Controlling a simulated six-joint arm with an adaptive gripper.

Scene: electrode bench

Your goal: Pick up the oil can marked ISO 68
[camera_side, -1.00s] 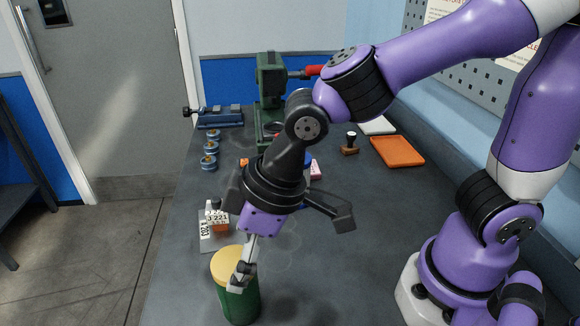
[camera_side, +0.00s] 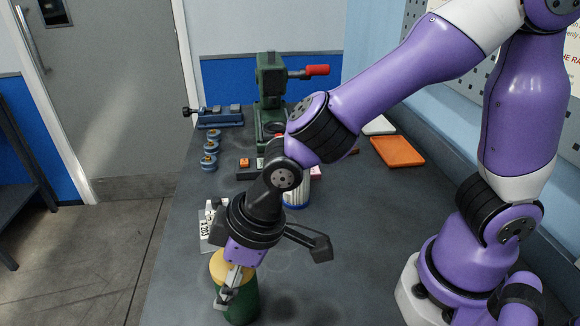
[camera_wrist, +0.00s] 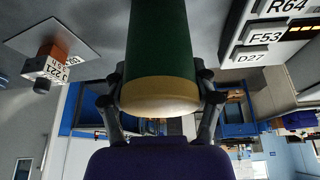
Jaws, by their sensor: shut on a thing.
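A green can with a yellow lid (camera_side: 246,300) stands upright at the near left of the bench in the side view. Its lettering is not readable in either view, so I cannot tell whether it is marked ISO 68. My gripper (camera_side: 229,288) is shut on this can near its lid, coming down at a slant from above. In the wrist view the green body (camera_wrist: 157,40) and yellow lid lie between my two fingers (camera_wrist: 160,88). I cannot tell whether the can is off the bench.
A white-and-blue cylinder (camera_side: 297,194) stands partly hidden behind my arm. A grey plate with marked blocks (camera_side: 209,222) lies left of my gripper. Blue rings (camera_side: 209,152), a green press (camera_side: 271,90) and an orange tray (camera_side: 397,151) are farther back. The bench right of the can is clear.

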